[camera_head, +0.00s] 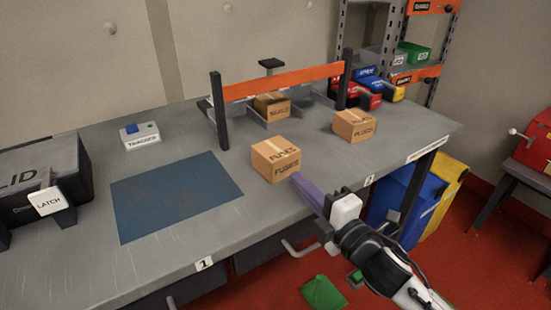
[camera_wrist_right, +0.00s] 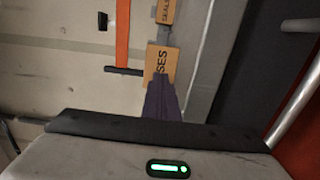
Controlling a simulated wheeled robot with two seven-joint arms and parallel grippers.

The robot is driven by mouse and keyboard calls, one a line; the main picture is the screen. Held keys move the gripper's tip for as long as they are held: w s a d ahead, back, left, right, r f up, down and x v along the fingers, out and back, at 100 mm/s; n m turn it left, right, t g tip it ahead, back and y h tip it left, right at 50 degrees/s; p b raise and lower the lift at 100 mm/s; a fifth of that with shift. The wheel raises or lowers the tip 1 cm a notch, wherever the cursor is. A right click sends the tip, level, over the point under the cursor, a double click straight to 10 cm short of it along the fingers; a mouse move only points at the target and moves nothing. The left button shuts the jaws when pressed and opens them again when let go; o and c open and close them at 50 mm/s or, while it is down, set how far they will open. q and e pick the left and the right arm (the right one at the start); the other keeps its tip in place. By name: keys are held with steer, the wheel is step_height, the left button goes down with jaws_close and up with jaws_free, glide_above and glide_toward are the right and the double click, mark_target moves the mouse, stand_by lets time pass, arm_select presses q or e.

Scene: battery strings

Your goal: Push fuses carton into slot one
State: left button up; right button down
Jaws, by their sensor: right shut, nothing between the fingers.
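The fuses carton (camera_head: 275,160) is a brown box with tape and the word FUSES, standing on the grey bench in front of the orange-barred frame. It also shows in the right wrist view (camera_wrist_right: 161,62). My right gripper (camera_head: 298,180) is shut and empty, its purple fingers reaching the carton's near right side; whether they touch it I cannot tell. In the right wrist view the fingers (camera_wrist_right: 162,88) point at the carton. Behind it, under the orange bar (camera_head: 285,82), the seals carton (camera_head: 271,106) stands between low grey dividers (camera_head: 304,109). My left gripper is not in view.
The plugs carton (camera_head: 354,125) stands to the right on the bench. A blue mat (camera_head: 172,195) lies to the left, with a labelled button box (camera_head: 141,135) behind it. A black lidded case (camera_head: 45,175) is at far left. Dark posts (camera_head: 219,110) hold the bar.

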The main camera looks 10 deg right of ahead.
mark_target(285, 168)
steer(key=shift+w, duration=0.15)
steer(key=shift+x, duration=2.85)
steer(key=shift+p+v, duration=0.7)
steer(key=shift+v, duration=2.6)
steer(key=v, duration=0.7)
steer(key=shift+s, duration=0.25)
steer(key=shift+d, duration=0.1)
